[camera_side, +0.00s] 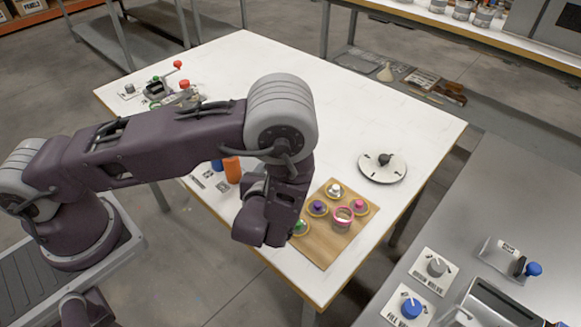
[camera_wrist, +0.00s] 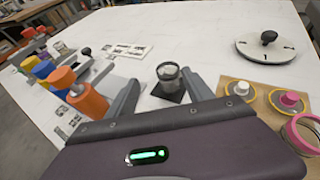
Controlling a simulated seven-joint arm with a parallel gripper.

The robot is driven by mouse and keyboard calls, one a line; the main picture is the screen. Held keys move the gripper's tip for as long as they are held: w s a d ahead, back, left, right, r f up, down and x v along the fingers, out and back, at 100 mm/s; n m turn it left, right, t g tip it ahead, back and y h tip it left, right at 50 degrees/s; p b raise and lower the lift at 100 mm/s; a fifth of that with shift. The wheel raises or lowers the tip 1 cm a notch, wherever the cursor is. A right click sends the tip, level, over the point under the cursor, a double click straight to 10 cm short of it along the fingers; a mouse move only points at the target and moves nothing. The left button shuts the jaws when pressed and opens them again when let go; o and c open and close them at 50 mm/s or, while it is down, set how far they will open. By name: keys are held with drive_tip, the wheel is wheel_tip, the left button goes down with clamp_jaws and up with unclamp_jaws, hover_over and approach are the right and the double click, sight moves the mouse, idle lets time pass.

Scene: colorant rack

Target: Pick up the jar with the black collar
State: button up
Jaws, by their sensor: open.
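A glass jar with a dark collar (camera_wrist: 169,73) stands upright on a small black square pad (camera_wrist: 172,91) on the white table in the wrist view. My gripper (camera_wrist: 160,80) is open, with one finger on each side of the jar in the picture. The jar appears just beyond the fingertips, and I see no contact. I cannot tell the exact depth between them. In the side view my wrist hides the fingers and most of that spot, so the jar is not clear there.
A wooden board (camera_side: 317,245) with several coloured-knob lids and a pink-collared jar (camera_side: 343,216) lies to the right. A round dial (camera_side: 375,174) stands behind it. Orange, blue and yellow cylinders, including the orange one (camera_wrist: 87,97), stand left.

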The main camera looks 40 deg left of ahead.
drive_tip(key=shift+m, duration=0.4)
drive_tip(key=w+f, duration=0.1)
drive_tip(key=w, duration=0.1)
drive_tip(key=w+a+f, duration=0.1)
drive_tip(key=w, duration=0.1)
drive_tip(key=w+a+f, duration=0.1)
drive_tip(key=w, duration=0.1)
drive_tip(key=shift+f, duration=0.4)
drive_tip(key=shift+c, duration=0.4)
